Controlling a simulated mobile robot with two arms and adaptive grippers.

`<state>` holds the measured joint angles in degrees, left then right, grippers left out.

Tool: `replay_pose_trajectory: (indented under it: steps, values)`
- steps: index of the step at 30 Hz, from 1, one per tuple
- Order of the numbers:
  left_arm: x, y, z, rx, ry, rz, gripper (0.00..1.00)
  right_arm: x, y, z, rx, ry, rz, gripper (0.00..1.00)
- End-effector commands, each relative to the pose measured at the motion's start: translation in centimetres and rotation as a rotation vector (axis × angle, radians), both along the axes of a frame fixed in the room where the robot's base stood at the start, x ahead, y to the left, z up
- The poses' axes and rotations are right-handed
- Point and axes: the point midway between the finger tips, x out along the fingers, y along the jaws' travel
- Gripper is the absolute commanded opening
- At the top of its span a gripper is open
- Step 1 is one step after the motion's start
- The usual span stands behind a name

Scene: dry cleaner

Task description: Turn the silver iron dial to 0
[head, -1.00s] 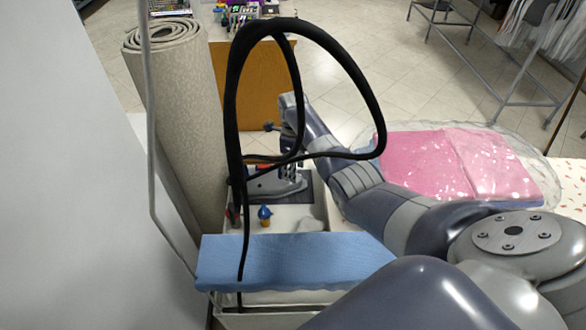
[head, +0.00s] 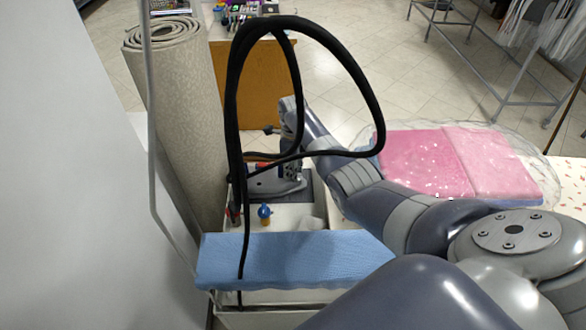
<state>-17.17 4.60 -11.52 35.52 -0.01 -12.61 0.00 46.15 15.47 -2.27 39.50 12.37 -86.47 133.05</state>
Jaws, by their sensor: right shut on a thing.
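The silver iron (head: 262,186) stands on a dark rest pad (head: 305,190) on the white table behind the blue padded board. My right gripper (head: 289,168) reaches down over the iron from the right. Its fingers are at the top of the iron and are shut on its dial. The dial itself is hidden by the fingers and the black hose, so its setting cannot be read. My left gripper is not in view.
A thick black hose (head: 372,100) loops in front of the iron and gripper. The blue padded board (head: 290,258) lies nearer. A small blue-topped bottle (head: 264,214) stands by the iron. A rolled carpet (head: 175,110) is at left; pink bagged cloth (head: 420,165) lies at right.

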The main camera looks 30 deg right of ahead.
Motion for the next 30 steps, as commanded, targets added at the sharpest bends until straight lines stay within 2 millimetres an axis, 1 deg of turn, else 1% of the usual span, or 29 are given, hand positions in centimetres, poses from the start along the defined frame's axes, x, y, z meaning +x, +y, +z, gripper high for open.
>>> replay_pose_trajectory:
  steps: [5,21,30]
  values:
    - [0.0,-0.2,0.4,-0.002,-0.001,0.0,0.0,0.0,-0.1,0.1,0.001,0.001,0.047,0.0]
    - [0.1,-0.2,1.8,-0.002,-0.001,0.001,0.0,0.0,-0.3,0.2,-0.004,0.0,0.4,0.0]
    - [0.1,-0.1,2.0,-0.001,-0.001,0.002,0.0,0.1,-0.3,0.2,-0.007,-0.003,0.518,0.0]
